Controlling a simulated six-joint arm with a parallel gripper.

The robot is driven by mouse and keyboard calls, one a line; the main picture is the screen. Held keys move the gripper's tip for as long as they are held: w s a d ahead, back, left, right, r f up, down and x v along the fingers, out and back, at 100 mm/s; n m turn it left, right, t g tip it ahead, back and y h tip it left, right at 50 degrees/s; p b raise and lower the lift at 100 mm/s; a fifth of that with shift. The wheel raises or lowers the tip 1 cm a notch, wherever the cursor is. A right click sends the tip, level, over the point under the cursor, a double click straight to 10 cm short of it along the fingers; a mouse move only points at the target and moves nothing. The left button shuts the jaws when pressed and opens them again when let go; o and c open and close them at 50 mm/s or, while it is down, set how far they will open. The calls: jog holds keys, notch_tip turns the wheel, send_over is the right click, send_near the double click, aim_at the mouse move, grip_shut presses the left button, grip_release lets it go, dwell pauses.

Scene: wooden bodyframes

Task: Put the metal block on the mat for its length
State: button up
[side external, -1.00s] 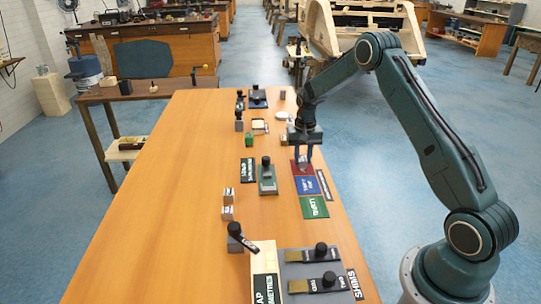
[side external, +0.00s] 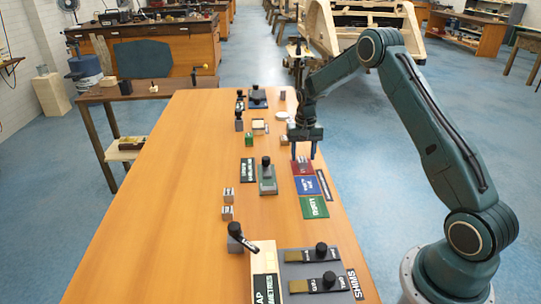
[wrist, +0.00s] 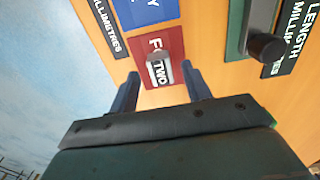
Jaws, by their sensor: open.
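A small grey metal block (wrist: 160,57) lies on the red mat (wrist: 150,44) in the wrist view. My gripper (side external: 303,156) is open and empty just above the red mat, fingers pointing down. In the wrist view my gripper's fingers (wrist: 158,78) are apart, one on each side of the block and clear of it.
A blue mat (side external: 307,185) and a green mat (side external: 314,207) continue the row towards the camera. A green gauge stand (side external: 268,184) with a black knob is left of them. The table's left side is clear.

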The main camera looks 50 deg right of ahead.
aim_at(302, 161)
notch_tip(302, 161, up, 11)
jog(key=shift+f, duration=0.2)
dwell(0.3)
dwell(0.4)
jog(key=s+a+r+n+t, duration=0.3)
jog(key=s+a+r+n, duration=0.1)
jog(key=s+a+r, duration=0.95)
jog(key=s+a+r+n+t, duration=0.1)
jog(key=s+a, duration=0.3)
jog(key=s, duration=0.5)
jog(key=s+a+r+n+t, duration=0.1)
jog(key=s+a+n, duration=0.3)
jog(key=s, duration=0.5)
jog(key=shift+s+a+t, duration=0.25)
jog(key=shift+a+t, duration=0.05)
jog(key=shift+a, duration=0.4)
